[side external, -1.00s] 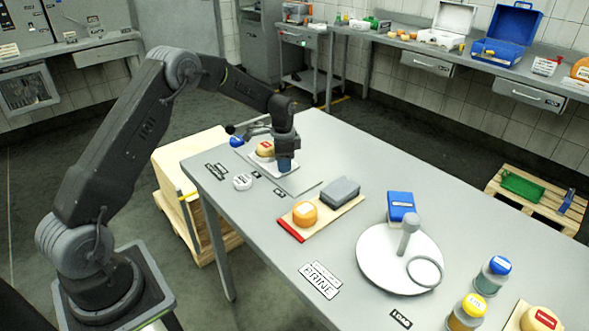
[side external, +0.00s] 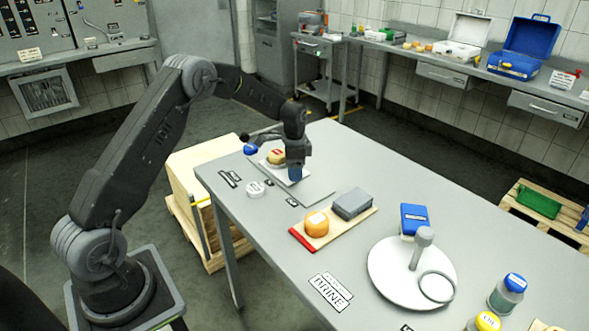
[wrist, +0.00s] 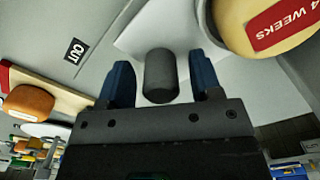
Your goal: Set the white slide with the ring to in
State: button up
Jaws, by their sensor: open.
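A white slide (side external: 278,176) lies at the far left of the grey table, with a pale cheese wheel (side external: 276,156) on it. The wrist view shows the slide's white plate (wrist: 135,38), the cheese (wrist: 240,22) with its red "4 WEEKS" label, and a dark upright post (wrist: 160,82). My gripper (side external: 295,172) is low over the slide. In the wrist view, its blue fingers (wrist: 160,72) are open on both sides of the post, with gaps showing. I see no ring on this slide; a grey ring (side external: 438,287) lies on the round white plate (side external: 385,275).
An "OUT" label (wrist: 75,50) is on the table beside the slide. A board (side external: 308,242) with an orange cheese (side external: 316,223) and a grey block (side external: 352,204) is nearer. A blue-topped object (side external: 250,149) stands close behind the gripper. Jars (side external: 507,294) stand at right.

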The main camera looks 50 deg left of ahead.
notch_tip(320, 180, up, 14)
jog(key=shift+f, duration=0.25)
dwell(0.3)
notch_tip(320, 180, down, 14)
jog(key=n, duration=0.9)
jog(key=shift+w+r, duration=0.1)
grip_shut()
dwell(0.6)
